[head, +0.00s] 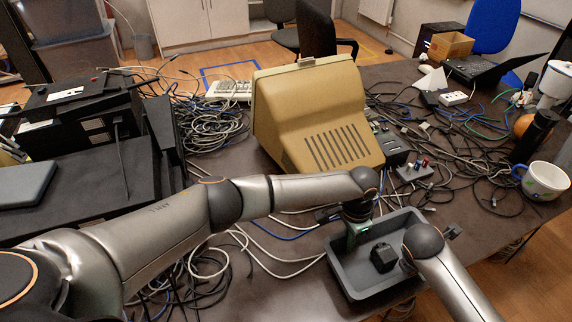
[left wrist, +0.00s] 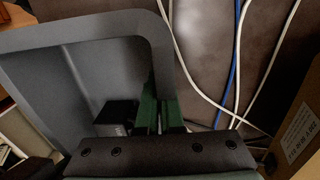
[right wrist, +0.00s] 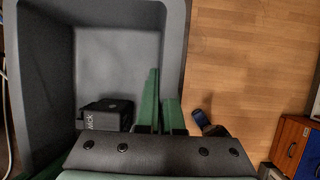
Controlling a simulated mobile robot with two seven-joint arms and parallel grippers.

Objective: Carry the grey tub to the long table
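The grey tub (head: 343,268) is at the front edge of the cluttered dark table, with a black block (head: 383,258) inside. My left gripper (head: 352,236) is at the tub's far-left wall. In the left wrist view its green fingers (left wrist: 163,112) stand on either side of the tub wall (left wrist: 150,28), closed on it. In the right wrist view my right gripper's green fingers (right wrist: 160,105) straddle the opposite wall (right wrist: 172,45), also closed on it. My right wrist mostly hides those fingers in the head view. I cannot tell whether the tub touches the table.
A beige monitor (head: 315,115) stands behind my left arm. Tangled cables (head: 215,125) cover much of the table (head: 285,248). A mug (head: 545,180) and a black cylinder (head: 533,135) stand at right. Wooden floor (right wrist: 240,60) shows beside the tub. The long table is not identifiable.

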